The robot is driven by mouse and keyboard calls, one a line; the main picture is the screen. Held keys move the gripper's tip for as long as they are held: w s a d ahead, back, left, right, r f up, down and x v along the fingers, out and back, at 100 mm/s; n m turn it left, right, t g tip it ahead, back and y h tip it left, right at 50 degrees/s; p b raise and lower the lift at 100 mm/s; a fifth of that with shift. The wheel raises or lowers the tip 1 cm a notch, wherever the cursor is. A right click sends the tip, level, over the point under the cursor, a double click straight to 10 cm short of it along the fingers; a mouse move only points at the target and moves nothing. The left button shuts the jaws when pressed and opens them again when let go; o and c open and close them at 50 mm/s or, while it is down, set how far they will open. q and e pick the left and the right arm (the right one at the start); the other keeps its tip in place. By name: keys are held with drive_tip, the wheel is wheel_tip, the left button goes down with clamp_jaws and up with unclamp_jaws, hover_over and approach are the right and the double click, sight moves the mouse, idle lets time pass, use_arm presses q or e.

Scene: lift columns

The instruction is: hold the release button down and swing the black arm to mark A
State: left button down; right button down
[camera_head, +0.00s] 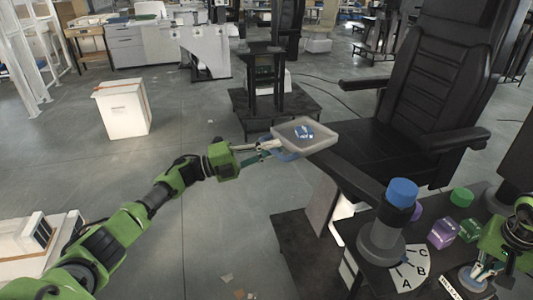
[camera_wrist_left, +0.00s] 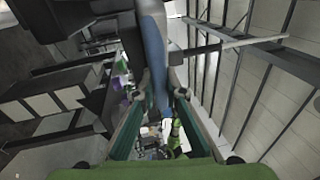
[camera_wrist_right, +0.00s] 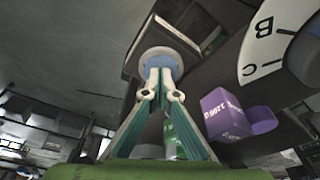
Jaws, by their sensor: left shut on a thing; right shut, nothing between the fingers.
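The black arm (camera_head: 350,180) runs from a grey post with a blue cap (camera_head: 402,192) toward the upper left. A grey tray (camera_head: 318,143) with a blue-and-white piece on it sits at its far end. My left gripper (camera_head: 268,150) is shut on the blue handle (camera_head: 287,156) under the tray; the handle shows between the fingers in the left wrist view (camera_wrist_left: 153,60). My right gripper (camera_wrist_right: 160,80) is shut, its tips at the blue release button (camera_wrist_right: 160,58) in a grey ring. Whether the button is pressed in is unclear. The white dial (camera_head: 408,272) carries marks A, B and C.
Purple (camera_head: 443,233) and green blocks (camera_head: 470,229) stand on the black table between the dial and my right gripper. A black chair (camera_head: 440,100) with armrests stands behind the arm. The floor left of the tray is open, with a white box (camera_head: 122,108) further back.

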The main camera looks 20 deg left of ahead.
use_arm(q)
drive_tip(key=shift+w+d+f+m+g+h, duration=0.1)
drive_tip(key=shift+w+m+g, duration=0.1)
drive_tip(key=shift+w, duration=0.2)
drive_tip(key=shift+w+d+r+m+g+h, duration=0.1)
drive_tip(key=shift+w+g, duration=0.1)
drive_tip(key=shift+w, duration=0.25)
drive_tip(key=shift+w+d+f+m+g+h, duration=0.1)
drive_tip(key=shift+w+g, duration=0.1)
drive_tip(key=shift+w, duration=0.2)
drive_tip(key=c, duration=2)
unclamp_jaws()
drive_tip(key=shift+c, duration=0.2)
drive_tip(key=shift+a, duration=0.1)
drive_tip(key=v, duration=1.2)
